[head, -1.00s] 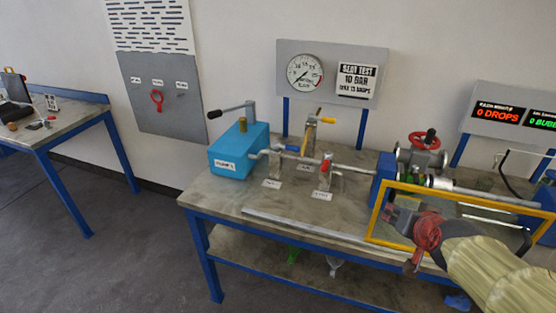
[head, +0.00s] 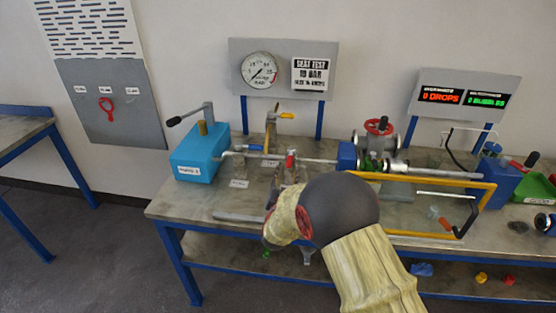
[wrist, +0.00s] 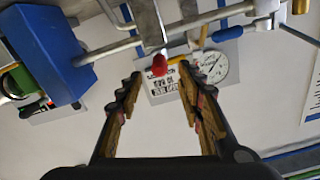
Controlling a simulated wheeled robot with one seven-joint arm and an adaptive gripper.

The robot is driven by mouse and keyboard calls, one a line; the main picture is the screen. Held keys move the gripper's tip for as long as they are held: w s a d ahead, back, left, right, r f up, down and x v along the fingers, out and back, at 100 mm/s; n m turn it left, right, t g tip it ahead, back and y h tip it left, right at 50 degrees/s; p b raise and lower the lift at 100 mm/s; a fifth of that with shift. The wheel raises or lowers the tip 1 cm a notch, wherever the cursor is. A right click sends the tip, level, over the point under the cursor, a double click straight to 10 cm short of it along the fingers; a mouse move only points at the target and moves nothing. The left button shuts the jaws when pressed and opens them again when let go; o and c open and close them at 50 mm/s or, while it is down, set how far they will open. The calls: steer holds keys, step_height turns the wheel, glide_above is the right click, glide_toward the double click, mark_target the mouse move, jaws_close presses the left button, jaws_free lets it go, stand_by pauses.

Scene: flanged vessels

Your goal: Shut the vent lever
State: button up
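A small valve with a red-tipped lever (head: 290,158) stands on the bench pipe. In the wrist view its red tip (wrist: 158,66) shows between my fingers, with a gap on both sides. A yellow lever (head: 285,115) stands upright-mounted behind it, and a blue lever shows in the wrist view (wrist: 227,33). The small labels are too blurred to tell which is the vent lever. My gripper (wrist: 158,92) is open and empty, its two fingers spread below the red tip in the picture. In the head view my arm mostly hides it and the valve's lower part.
A blue pump box (head: 197,160) with a long handle stands left of the valves. A pressure gauge (head: 259,70) is on the panel behind. A yellow frame (head: 487,205) and a flanged vessel with a red handwheel (head: 378,126) are to the right.

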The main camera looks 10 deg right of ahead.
mark_target(290, 161)
steer(key=b+x, duration=0.1)
steer(key=x, duration=0.6)
steer(key=shift+w+d, duration=0.15)
steer(key=shift+w, duration=0.15)
steer(key=c, duration=0.3)
jaws_close()
stand_by(0.5)
